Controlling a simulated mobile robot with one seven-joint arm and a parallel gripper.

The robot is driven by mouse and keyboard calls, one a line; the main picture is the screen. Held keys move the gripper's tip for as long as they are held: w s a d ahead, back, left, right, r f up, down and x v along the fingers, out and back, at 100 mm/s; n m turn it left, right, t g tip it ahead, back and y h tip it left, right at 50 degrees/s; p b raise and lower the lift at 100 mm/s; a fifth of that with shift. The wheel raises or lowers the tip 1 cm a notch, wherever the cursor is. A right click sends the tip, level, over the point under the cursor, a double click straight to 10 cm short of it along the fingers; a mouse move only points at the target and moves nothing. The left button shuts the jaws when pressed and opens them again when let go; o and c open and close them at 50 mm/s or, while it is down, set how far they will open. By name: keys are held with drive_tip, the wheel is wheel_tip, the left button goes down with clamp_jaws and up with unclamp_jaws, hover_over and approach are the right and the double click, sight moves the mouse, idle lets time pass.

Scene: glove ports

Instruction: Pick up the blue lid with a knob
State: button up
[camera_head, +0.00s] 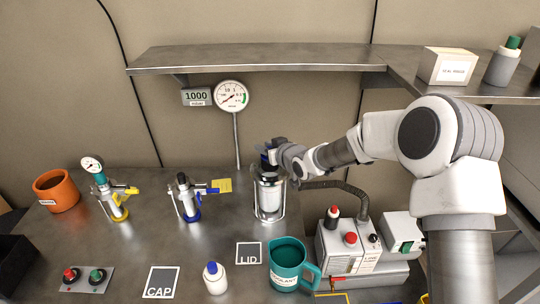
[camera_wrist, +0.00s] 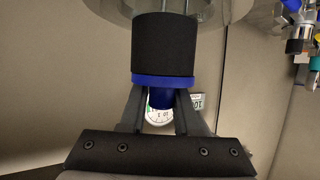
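The blue lid (camera_wrist: 165,81) shows in the wrist view as a thin blue band against a wide black cylindrical part, with its blue knob (camera_wrist: 160,98) pointing toward my gripper.
A shelf (camera_head: 250,60) runs above the bench. The LID mat (camera_head: 248,253), CAP mat (camera_head: 161,282), white bottle (camera_head: 215,278) and teal mug (camera_head: 288,262) are in front.

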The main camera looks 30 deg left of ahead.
drive_tip(key=shift+f, duration=0.1)
clamp_jaws()
